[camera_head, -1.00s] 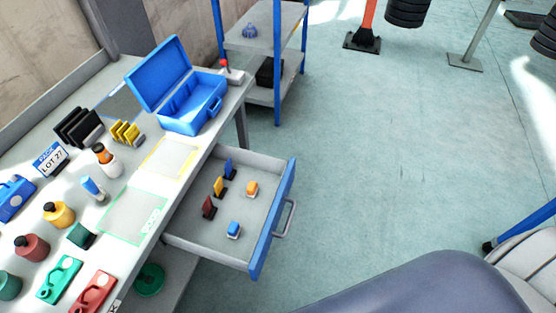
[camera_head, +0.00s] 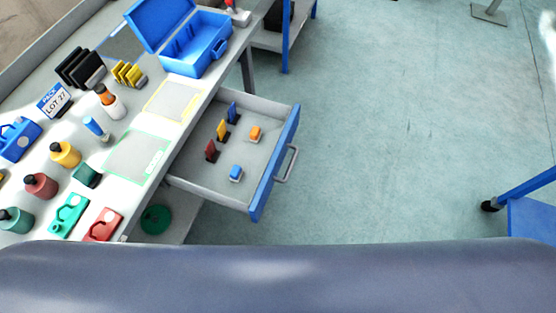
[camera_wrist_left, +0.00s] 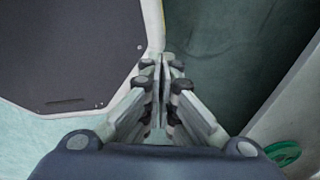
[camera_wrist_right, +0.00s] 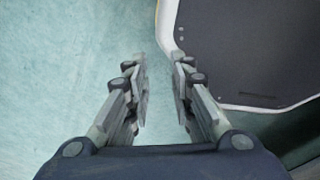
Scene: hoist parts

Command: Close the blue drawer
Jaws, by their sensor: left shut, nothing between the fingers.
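The blue drawer (camera_head: 275,165) is pulled out from the workbench, its blue front and grey handle (camera_head: 287,163) facing right over the floor. Inside its grey tray lie several small red, yellow, blue and orange items. My left gripper (camera_wrist_left: 160,62) shows in the left wrist view, shut and empty, its fingertips together, away from the drawer. My right gripper (camera_wrist_right: 158,65) shows in the right wrist view, open with a gap between the fingers and nothing in it. Neither gripper shows in the head view, and the drawer is not recognisable in the wrist views.
The workbench (camera_head: 190,100) carries an open blue toolbox (camera_head: 205,50), bottles and coloured parts. A green round item (camera_head: 156,218) sits on the shelf below. A blue-legged shelf (camera_head: 285,40) stands behind. The floor (camera_head: 400,130) right of the drawer is clear; a blue frame (camera_head: 530,205) stands farther right.

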